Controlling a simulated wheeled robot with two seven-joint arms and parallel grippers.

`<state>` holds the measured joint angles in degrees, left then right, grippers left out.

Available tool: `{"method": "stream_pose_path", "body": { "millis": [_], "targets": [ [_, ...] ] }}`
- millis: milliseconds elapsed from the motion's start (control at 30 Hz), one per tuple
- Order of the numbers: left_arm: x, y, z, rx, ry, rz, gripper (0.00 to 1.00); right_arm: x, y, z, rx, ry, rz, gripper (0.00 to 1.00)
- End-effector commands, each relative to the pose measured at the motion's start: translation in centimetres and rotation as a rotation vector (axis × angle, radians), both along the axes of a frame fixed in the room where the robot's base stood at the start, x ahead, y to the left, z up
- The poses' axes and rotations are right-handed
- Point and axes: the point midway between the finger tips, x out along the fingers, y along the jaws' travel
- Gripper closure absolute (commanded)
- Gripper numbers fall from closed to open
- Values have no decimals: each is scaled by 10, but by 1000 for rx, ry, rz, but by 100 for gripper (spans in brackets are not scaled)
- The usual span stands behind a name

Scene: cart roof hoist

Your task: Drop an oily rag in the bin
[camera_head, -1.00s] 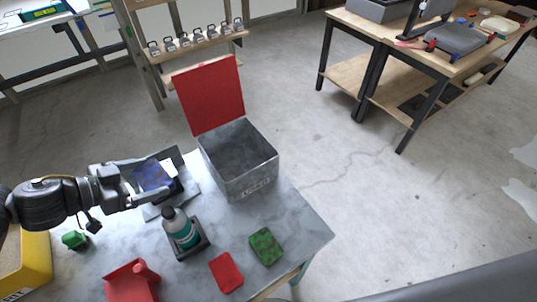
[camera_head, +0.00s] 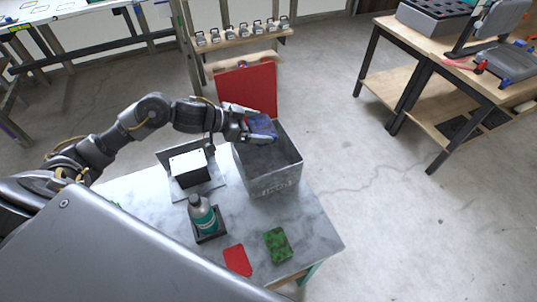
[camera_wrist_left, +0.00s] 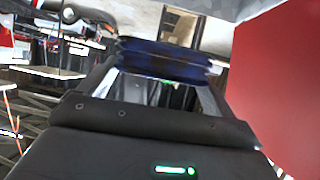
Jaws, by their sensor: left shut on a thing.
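A blue rag (camera_head: 262,125) is held between the fingers of my left gripper (camera_head: 258,128), over the open mouth of the grey metal bin (camera_head: 275,183). The rag also shows as a dark blue band between the fingertips in the left wrist view (camera_wrist_left: 165,58). The bin's red lid (camera_head: 247,90) stands raised at the back; it fills the right of the left wrist view (camera_wrist_left: 285,85). The bin's inside is partly hidden by the gripper. My right gripper is not in view.
A bottle (camera_head: 202,214) stands in a dark tray on the grey table. A white-topped box (camera_head: 189,167) on a grey stand is left of the bin. A red cloth (camera_head: 237,260) and a green patterned sponge-like block (camera_head: 277,245) lie near the front edge.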

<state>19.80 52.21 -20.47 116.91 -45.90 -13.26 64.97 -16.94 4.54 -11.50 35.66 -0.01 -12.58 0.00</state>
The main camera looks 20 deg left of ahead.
Motion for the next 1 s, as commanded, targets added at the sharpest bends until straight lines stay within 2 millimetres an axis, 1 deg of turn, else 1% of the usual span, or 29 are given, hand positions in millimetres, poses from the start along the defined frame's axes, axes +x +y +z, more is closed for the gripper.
{"method": "stream_pose_path", "body": {
  "millis": [33, 133, 233, 433, 567, 900, 1000],
  "targets": [
    [10, 9, 4, 8, 1, 24, 32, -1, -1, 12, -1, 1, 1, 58],
    [21, 19, -1, 19, -3, 54, 32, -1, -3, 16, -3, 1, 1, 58],
    [25, 22, -4, 21, -5, 65, 32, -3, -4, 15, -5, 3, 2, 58],
    [25, 22, -10, 21, -6, 63, 32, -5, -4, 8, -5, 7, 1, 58],
    [24, 22, -20, 21, -7, 63, 32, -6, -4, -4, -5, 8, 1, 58],
    [24, 22, -56, 22, -6, 63, 32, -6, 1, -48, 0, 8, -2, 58],
    [24, 22, -63, 22, -6, 62, 32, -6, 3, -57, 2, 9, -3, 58]
  ]
}}
